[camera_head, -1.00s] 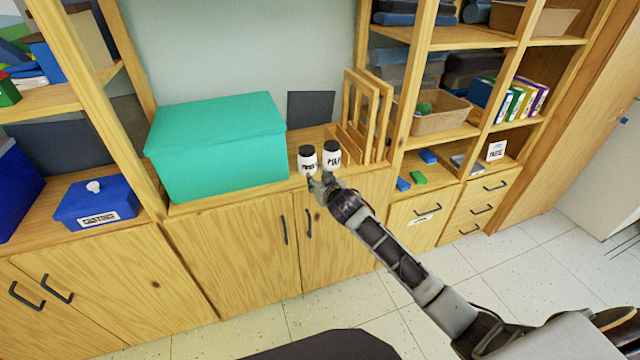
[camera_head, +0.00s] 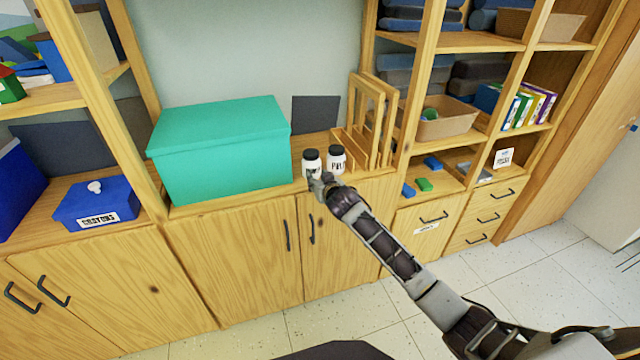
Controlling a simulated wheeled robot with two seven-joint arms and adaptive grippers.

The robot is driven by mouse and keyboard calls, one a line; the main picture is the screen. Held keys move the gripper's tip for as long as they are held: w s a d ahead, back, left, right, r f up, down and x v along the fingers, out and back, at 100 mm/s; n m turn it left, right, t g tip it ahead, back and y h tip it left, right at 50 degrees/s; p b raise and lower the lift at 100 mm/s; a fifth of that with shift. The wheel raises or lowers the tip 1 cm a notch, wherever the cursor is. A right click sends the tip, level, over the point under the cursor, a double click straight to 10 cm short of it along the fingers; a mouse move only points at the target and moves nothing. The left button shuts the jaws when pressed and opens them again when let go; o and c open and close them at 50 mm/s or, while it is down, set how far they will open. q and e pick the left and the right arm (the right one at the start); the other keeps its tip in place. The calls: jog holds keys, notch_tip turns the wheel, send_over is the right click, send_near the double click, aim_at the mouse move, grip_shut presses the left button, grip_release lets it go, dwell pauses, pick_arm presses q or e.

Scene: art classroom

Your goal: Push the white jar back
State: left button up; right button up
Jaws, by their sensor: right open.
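Two small white jars with black lids stand upright side by side near the front edge of the wooden counter. The left jar (camera_head: 311,161) has its lower part partly hidden by my right gripper. The right jar (camera_head: 337,160) shows dark lettering and stands just right of it. My right gripper (camera_head: 319,184) is open at the counter's front edge, in front of the left jar. I cannot tell whether it touches the jar. My left gripper is not in view.
A large teal box (camera_head: 220,150) stands left of the jars. A wooden rack (camera_head: 372,125) stands right of them, and a dark panel (camera_head: 315,115) leans on the wall behind. Some counter is bare behind the jars. A blue crayon box (camera_head: 97,205) sits farther left.

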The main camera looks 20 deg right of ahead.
jog(key=shift+w, duration=0.35)
jog(key=shift+w+f, duration=0.3)
jog(key=shift+w, duration=0.4)
jog(key=shift+w, duration=0.35)
